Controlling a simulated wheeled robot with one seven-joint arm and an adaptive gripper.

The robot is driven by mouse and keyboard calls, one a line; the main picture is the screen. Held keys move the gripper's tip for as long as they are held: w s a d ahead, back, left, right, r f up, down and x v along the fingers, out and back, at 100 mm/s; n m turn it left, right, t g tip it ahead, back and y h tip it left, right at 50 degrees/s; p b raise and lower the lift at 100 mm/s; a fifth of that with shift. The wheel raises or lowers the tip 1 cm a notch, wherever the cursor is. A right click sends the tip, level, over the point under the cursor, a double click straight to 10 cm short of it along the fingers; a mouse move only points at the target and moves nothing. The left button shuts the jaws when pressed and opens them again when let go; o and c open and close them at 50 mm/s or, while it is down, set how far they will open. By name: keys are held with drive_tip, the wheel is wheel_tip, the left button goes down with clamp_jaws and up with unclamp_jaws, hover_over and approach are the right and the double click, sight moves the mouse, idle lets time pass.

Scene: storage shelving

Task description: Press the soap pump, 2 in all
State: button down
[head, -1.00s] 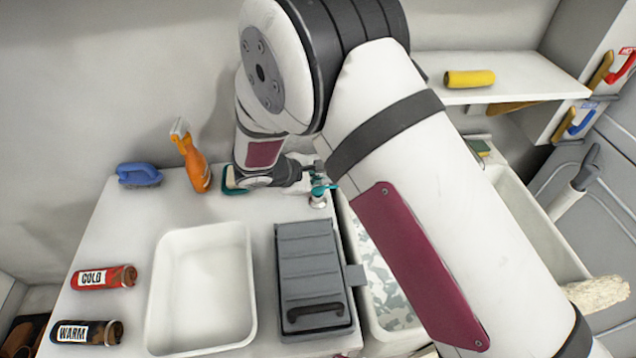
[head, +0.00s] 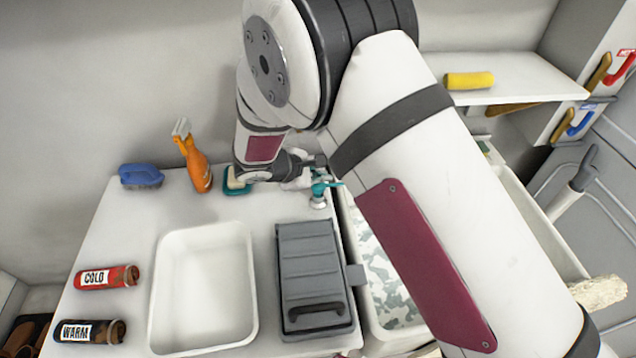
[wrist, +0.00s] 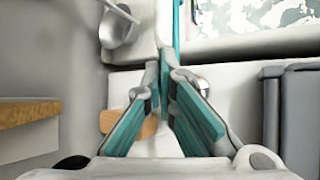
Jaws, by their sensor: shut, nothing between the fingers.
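The soap pump (head: 318,200) stands at the right edge of the white counter, beside the sink, with a teal head and a pale, shiny body. Its teal spout points right over the sink. My gripper (head: 312,173) is just above and beside the pump head in the head view; its tips are small there and partly hidden. In the wrist view my gripper (wrist: 164,68) has its teal-padded fingers together at the tips, holding nothing. A teal strip, probably the spout (wrist: 177,30), shows beyond the tips. I cannot tell whether the fingers touch the pump.
A grey lidded box (head: 312,275) and a white basin (head: 205,235) stand near the pump. An orange spray bottle (head: 198,170) and blue brush (head: 140,175) are at the back. Red (head: 107,277) and black (head: 90,331) cans lie left. The patterned sink (head: 385,285) is right.

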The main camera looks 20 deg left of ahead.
drive_tip(key=shift+r, duration=0.25)
drive_tip(key=shift+r+p, duration=1)
drive_tip(key=shift+r, duration=1.55)
